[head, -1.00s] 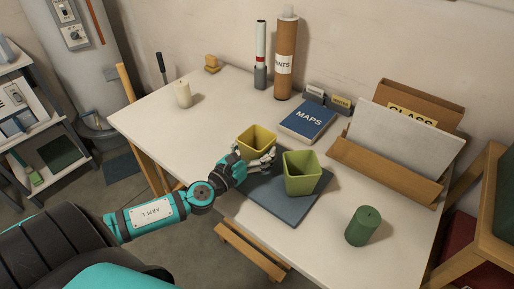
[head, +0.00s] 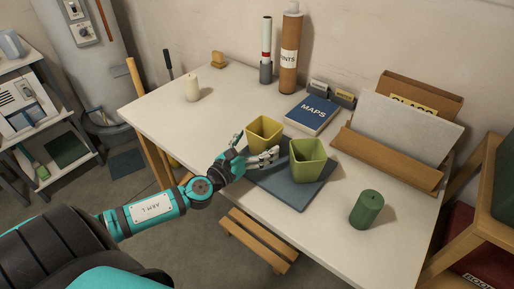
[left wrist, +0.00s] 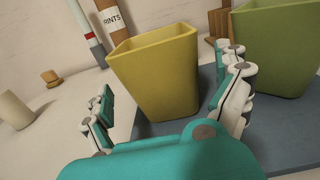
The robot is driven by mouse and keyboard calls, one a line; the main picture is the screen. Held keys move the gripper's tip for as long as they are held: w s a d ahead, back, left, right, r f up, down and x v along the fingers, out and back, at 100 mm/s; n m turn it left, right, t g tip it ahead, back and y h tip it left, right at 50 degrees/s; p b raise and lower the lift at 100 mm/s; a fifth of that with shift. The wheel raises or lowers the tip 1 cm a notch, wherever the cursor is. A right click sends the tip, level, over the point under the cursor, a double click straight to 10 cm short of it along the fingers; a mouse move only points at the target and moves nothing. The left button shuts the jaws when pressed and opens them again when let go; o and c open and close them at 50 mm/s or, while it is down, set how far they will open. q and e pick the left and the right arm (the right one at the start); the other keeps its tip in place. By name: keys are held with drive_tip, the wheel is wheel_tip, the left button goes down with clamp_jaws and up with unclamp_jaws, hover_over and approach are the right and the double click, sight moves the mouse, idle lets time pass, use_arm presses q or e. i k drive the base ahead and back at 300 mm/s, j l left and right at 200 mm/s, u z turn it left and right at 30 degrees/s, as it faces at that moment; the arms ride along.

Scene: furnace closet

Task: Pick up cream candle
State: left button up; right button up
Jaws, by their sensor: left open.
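The cream candle (head: 192,88) stands upright on the far left part of the white table, with a dark wick on top. It also shows at the left edge of the left wrist view (left wrist: 14,110). My left gripper (head: 256,150) is open, low over the table's front edge beside the yellow pot (head: 264,132). In the left wrist view the yellow pot (left wrist: 158,70) stands just beyond and between the spread fingers (left wrist: 170,112). The gripper is well to the right of and nearer than the candle. My right gripper is not in view.
A green pot (head: 308,160) stands on a dark mat (head: 290,192). A green candle (head: 367,209) is at the front right. The table left of the pots is clear.

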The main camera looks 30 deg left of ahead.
sight(191, 79)
drive_tip(key=k+l, duration=0.1)
drive_tip(key=k, duration=0.2)
drive_tip(key=u, duration=1.45)
